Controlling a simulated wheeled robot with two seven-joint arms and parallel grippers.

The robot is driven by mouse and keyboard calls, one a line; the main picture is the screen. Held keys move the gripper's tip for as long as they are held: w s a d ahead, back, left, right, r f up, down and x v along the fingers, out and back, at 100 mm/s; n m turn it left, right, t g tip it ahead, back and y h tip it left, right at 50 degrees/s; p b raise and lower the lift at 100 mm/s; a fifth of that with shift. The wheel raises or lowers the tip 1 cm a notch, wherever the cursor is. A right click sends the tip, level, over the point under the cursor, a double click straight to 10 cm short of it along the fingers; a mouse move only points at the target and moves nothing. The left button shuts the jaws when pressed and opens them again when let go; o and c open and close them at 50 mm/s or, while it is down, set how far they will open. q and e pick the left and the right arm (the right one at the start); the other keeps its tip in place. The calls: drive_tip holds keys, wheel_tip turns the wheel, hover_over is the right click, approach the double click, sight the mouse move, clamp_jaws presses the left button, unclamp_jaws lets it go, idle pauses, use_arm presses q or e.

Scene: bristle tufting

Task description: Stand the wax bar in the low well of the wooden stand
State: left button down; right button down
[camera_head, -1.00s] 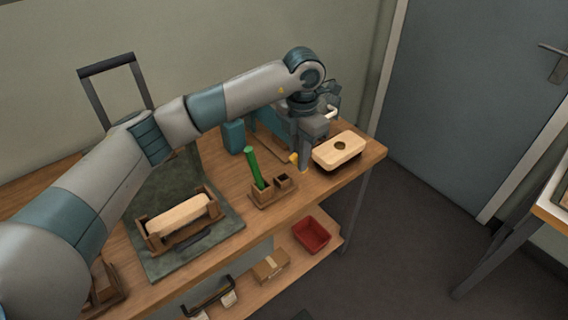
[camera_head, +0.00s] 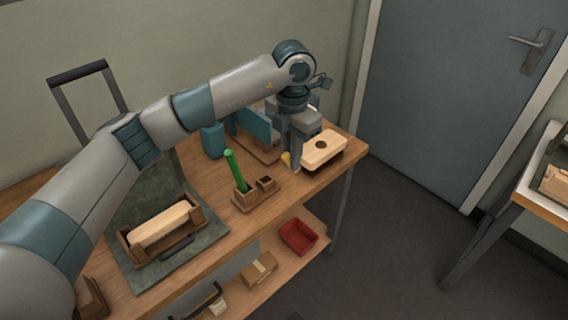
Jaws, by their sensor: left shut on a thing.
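My left gripper (camera_head: 291,163) is low over the workbench, right of and behind the wooden stand (camera_head: 256,200). It is shut on a small yellow piece, the wax bar (camera_head: 286,158), which is mostly hidden by the fingers. I cannot tell if the bar touches the bench. The stand is a small brown block with two square openings. A green stick (camera_head: 236,170) leans in its left opening. The right, low well (camera_head: 266,182) looks empty. My right gripper is not in view.
A pale block with a dark hole (camera_head: 324,152) lies close right of the gripper. A teal fixture (camera_head: 257,128) stands behind. A pale bar in a wooden cradle (camera_head: 190,235) sits on a dark mat at left. A red bin (camera_head: 298,237) is on the lower shelf.

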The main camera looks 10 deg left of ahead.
use_arm(q)
drive_tip(key=shift+s+a+f+m, duration=0.2)
drive_tip(key=shift+a+f+m, duration=0.05)
drive_tip(key=shift+f+m, duration=0.05)
drive_tip(key=s+a+f+m, duration=0.6)
drive_tip(key=s+f+m, duration=0.2)
drive_tip(key=m, duration=0.6)
drive_tip(key=s+a+f+m, duration=0.6)
drive_tip(key=s+f+m, duration=0.2)
drive_tip(key=s+m, duration=0.5)
drive_tip(key=shift+f+m, duration=0.25)
drive_tip(key=shift+m, duration=0.15)
drive_tip(key=shift+d, duration=0.1)
